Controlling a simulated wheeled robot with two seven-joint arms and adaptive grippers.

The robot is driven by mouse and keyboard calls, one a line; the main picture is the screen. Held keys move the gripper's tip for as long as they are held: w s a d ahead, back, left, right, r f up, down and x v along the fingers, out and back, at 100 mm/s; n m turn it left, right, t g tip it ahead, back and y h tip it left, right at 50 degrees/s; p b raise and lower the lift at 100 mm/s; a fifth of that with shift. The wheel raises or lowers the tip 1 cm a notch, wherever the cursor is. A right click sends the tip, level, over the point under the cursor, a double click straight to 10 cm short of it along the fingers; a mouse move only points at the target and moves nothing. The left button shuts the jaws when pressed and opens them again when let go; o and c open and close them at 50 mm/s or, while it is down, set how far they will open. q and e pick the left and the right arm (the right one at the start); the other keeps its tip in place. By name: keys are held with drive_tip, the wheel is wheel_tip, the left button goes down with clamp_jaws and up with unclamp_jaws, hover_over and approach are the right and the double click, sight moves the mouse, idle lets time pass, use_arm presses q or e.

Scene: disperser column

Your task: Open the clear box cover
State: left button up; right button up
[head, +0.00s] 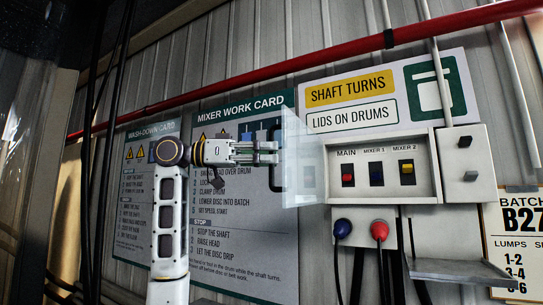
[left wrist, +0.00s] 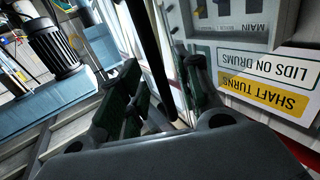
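The clear cover (head: 301,165) is a pale see-through panel at the left side of the switch box (head: 424,170). It stands out from the box front, swung to the left, and the three switches are uncovered. My left gripper (head: 272,153) is at the cover's left edge in the head view. In the left wrist view the fingers of my left gripper (left wrist: 160,85) are apart, with a dark strip running between them. I cannot tell whether the fingers touch the cover. My right gripper is not in view.
A blue knob (head: 342,228) and a red knob (head: 379,230) sit below the box, with hanging cables. A small grey shelf (head: 458,270) juts out at lower right. A red pipe (head: 300,63) crosses above. The mixer work card (head: 245,220) is on the wall behind my arm.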

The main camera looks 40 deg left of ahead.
use_arm(q)
drive_tip(key=v, duration=1)
drive_tip(key=shift+s+a, duration=0.25)
idle(0.4)
